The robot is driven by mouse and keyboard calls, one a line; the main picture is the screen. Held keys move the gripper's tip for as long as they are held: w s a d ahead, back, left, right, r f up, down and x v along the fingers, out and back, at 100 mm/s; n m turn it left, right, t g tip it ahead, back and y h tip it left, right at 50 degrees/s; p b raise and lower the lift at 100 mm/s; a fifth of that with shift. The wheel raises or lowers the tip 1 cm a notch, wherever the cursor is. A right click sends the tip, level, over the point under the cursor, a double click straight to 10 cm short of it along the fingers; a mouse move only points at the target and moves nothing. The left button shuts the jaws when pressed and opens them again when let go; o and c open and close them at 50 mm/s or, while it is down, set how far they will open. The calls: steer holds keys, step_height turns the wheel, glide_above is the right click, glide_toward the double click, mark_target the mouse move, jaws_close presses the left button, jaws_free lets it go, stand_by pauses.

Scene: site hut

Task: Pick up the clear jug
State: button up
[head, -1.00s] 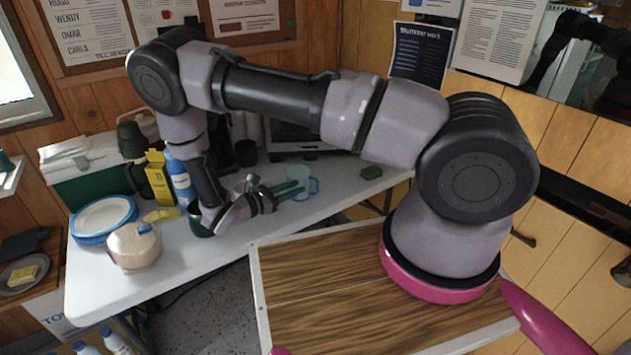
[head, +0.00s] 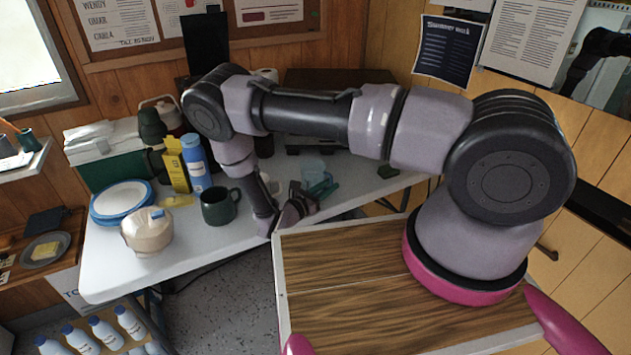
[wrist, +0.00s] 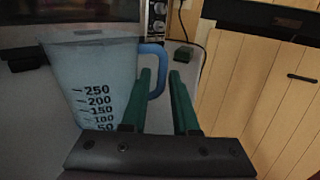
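The clear jug (wrist: 90,85) stands upright on the white table, with dark volume marks and a blue handle (wrist: 153,68) on its right side in the wrist view. In the head view the jug (head: 313,170) is partly covered by my gripper (head: 325,188). My gripper also shows in the wrist view (wrist: 162,85), its two green fingers apart with a gap between them. The left finger overlaps the lower part of the handle in the picture. The handle's outer curve shows at the gap between the fingers; I cannot tell whether they touch it. The jug's base is hidden.
A dark green mug (head: 219,207) stands left of my arm. A small green block (head: 388,171) lies right of the jug.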

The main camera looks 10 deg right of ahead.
steer(key=x, duration=0.4)
steer(key=shift+d+f, duration=0.15)
steer(key=shift+d, duration=0.05)
jaws_close()
stand_by(1.2)
